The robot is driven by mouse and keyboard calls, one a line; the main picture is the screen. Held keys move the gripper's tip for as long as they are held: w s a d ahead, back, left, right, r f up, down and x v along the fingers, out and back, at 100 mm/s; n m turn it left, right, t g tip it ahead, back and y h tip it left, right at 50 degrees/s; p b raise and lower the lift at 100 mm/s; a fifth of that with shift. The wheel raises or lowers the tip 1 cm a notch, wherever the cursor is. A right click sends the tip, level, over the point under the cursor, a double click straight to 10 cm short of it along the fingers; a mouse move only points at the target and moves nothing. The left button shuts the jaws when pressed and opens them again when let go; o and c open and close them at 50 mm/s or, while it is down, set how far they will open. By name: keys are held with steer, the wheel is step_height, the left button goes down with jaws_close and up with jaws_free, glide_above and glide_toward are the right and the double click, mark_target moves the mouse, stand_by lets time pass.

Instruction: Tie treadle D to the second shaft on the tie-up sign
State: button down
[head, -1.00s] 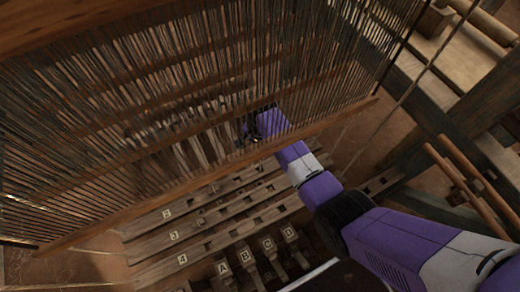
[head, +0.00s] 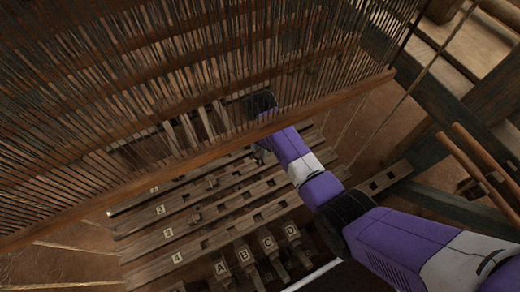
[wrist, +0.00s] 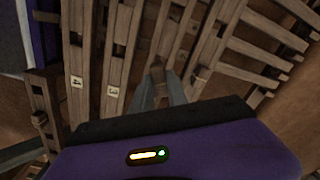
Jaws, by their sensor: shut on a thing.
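Treadle D (head: 292,231) is the rightmost of the lettered treadles at the bottom of the head view, beside treadle C (head: 268,243). Numbered wooden bars lie across above them; bar 2 (head: 160,210) is between bar 1 (head: 154,189) and bar 3 (head: 168,232). My gripper (head: 261,153) is over the right part of these bars, partly behind the rail's lower edge. In the wrist view my gripper (wrist: 158,92) is shut on a small brown wooden piece (wrist: 157,74); bars lie behind it. Whether a cord hangs from it cannot be told. I see no tie-up sign.
A wooden rail (head: 200,160) with many threads crosses in front of the bars and hides part of them. Bar 4 (head: 177,257) is nearest the treadles. A dark frame beam (head: 440,90) and a taut slanting cord (head: 415,85) stand at the right.

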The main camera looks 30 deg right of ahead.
mark_target(260, 159)
steer(key=shift+f+b, duration=1.3)
steer(key=shift+f, duration=0.2)
steer(key=shift+f+b, duration=1.25)
steer(key=shift+f, duration=0.8)
steer(key=c, duration=1.2)
jaws_free()
steer(key=shift+c, duration=0.2)
steer(key=shift+r+p, duration=1.7)
steer(key=shift+r, duration=2.25)
step_height(260, 159, up, 7)
steer(key=p, duration=0.7)
steer(key=shift+p, duration=0.4)
